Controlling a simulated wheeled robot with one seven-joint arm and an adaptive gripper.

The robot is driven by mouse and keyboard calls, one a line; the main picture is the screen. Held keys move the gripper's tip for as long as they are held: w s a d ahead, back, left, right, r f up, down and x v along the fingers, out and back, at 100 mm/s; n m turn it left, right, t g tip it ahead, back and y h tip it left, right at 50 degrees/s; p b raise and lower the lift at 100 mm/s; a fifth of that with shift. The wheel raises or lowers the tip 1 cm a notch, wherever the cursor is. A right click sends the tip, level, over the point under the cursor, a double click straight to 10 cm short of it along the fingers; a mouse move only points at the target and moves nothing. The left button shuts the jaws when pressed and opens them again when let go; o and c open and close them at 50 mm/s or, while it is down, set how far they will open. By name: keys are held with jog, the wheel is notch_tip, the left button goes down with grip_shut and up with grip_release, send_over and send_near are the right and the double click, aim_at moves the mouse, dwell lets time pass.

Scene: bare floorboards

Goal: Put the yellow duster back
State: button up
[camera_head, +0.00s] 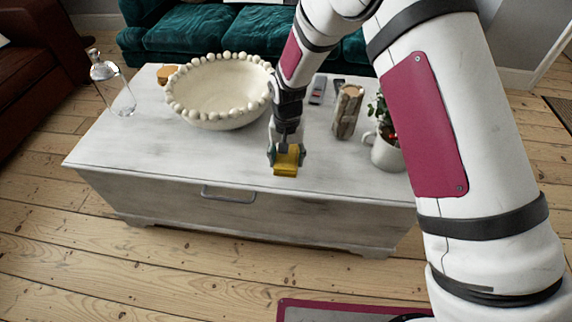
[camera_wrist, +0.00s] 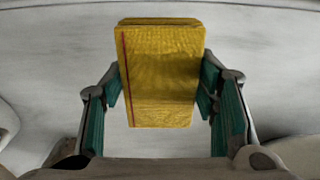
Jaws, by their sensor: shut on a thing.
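The yellow duster (camera_head: 287,163) is a folded yellow block near the front edge of the whitewashed chest (camera_head: 180,162). My gripper (camera_head: 287,158) is shut on it, with a finger on each side. In the wrist view the duster (camera_wrist: 161,75) fills the middle, with a dark red line along its left side. The teal finger pads of my gripper (camera_wrist: 162,92) press on its left and right sides. The pale chest top (camera_wrist: 50,50) shows around it. I cannot tell whether the duster touches the top or is held just above it.
On the chest stand a large beaded bowl (camera_head: 222,92), a wooden log piece (camera_head: 347,112), a white mug with a plant (camera_head: 388,152), a grey remote (camera_head: 318,90) and a glass bottle (camera_head: 113,85). The left front top is clear. A teal sofa (camera_head: 200,38) stands behind.

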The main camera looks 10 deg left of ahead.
aim_at(286, 164)
jog(key=shift+w+a+f, duration=0.1)
jog(key=shift+w+a, duration=0.15)
jog(key=shift+w, duration=0.15)
jog(key=shift+s+f+b, duration=0.1)
jog(key=shift+f+b, duration=0.7)
jog(key=shift+f, duration=0.85)
jog(key=shift+f, duration=0.15)
jog(key=o, duration=1.2)
notch_tip(286, 164, up, 12)
jog(key=p, duration=0.3)
jog(key=shift+d, duration=0.1)
